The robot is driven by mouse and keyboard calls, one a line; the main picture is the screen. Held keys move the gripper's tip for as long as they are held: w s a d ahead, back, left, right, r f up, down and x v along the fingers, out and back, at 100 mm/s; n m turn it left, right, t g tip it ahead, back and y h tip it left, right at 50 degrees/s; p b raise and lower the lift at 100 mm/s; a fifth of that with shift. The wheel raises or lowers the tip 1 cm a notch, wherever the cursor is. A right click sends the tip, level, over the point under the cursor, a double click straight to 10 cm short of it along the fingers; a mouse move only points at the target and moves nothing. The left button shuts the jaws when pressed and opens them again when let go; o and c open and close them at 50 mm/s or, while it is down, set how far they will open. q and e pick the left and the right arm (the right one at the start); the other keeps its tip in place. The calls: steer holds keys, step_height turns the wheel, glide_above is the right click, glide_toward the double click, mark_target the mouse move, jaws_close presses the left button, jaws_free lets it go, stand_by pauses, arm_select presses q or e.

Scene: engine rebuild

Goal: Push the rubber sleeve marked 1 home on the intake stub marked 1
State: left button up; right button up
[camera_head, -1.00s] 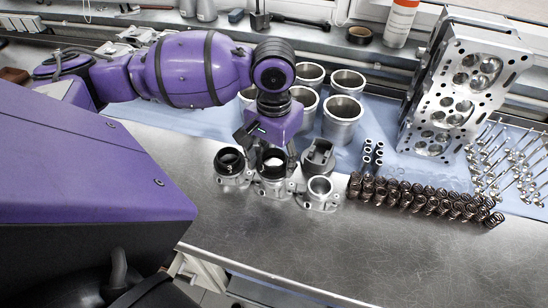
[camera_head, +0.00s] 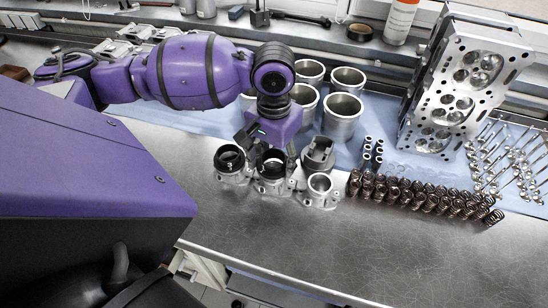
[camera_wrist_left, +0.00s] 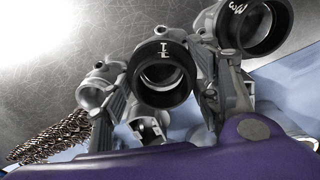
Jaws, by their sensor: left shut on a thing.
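The black rubber sleeve with a pale mark that looks like a 1 (camera_wrist_left: 162,92) faces the left wrist camera, and it also shows in the head view (camera_head: 271,166). It sits over the mouth of the middle metal intake body (camera_head: 271,187), in line with it. How far down the stub it reaches is hidden. My left gripper (camera_head: 270,157) points down from above, its fingers on both sides of the sleeve and shut on it. Its fingers flank the sleeve in the wrist view too. My right gripper is not in view.
A neighbouring intake body carries another black sleeve (camera_head: 230,158) close on the left. A bare-mouthed body (camera_head: 319,187) and a grey boxy part (camera_head: 318,153) stand close on the right. Springs (camera_head: 425,198) and cylinder liners (camera_head: 342,117) lie beyond. The front bench is clear.

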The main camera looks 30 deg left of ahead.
arm_select(q)
steer(key=shift+f, duration=0.15)
steer(key=shift+f, duration=0.25)
stand_by(0.3)
steer(key=o, duration=0.6)
steer(key=c, duration=0.5)
steer(key=shift+c, duration=0.2)
